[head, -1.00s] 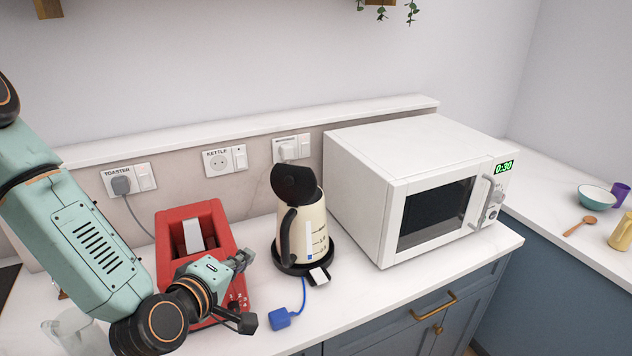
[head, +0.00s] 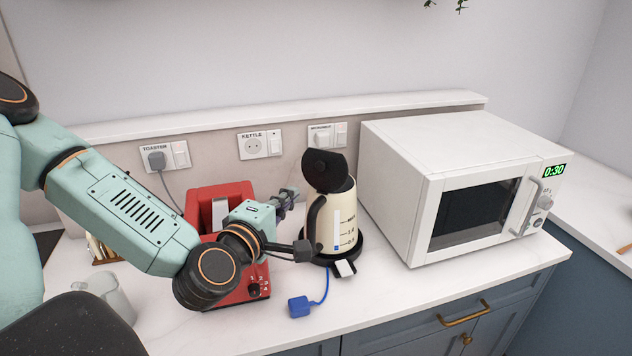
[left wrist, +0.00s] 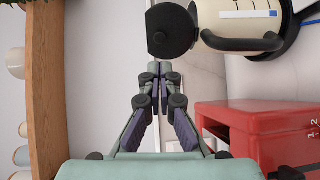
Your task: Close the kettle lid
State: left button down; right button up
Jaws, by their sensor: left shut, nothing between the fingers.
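The cream kettle (head: 342,212) stands on its dark round base in front of the wall, left of the microwave. Its black lid (head: 323,168) is open and tilted up at the top of the kettle. In the left wrist view the lid (left wrist: 172,30) shows as a dark disc joined to the kettle body (left wrist: 232,15), just beyond my fingertips. My left gripper (head: 288,197) is over the right side of the red toaster, left of the kettle and its handle. Its fingers (left wrist: 160,72) are shut and empty. I cannot tell whether they touch the lid. My right gripper is not in view.
The red toaster (head: 235,192) stands close under my left gripper. The white microwave (head: 430,150) is close on the kettle's right. A blue plug (head: 300,306) lies on the counter in front. The front counter is mostly clear.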

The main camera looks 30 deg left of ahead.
aim_at(320, 167)
pick_arm(q)
jog(key=w, duration=0.3)
jog(key=w+a, duration=0.1)
jog(key=w, duration=0.3)
jog(key=w+f+b, duration=0.1)
jog(key=w, duration=0.2)
jog(key=shift+w+a, duration=0.25)
jog(key=shift+a, duration=0.1)
jog(key=shift+w+a, duration=0.3)
jog(key=shift+w, duration=0.1)
jog(key=shift+w+d, duration=0.25)
jog(key=shift+w, duration=0.05)
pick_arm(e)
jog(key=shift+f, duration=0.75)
pick_arm(q)
jog(key=shift+a, duration=0.2)
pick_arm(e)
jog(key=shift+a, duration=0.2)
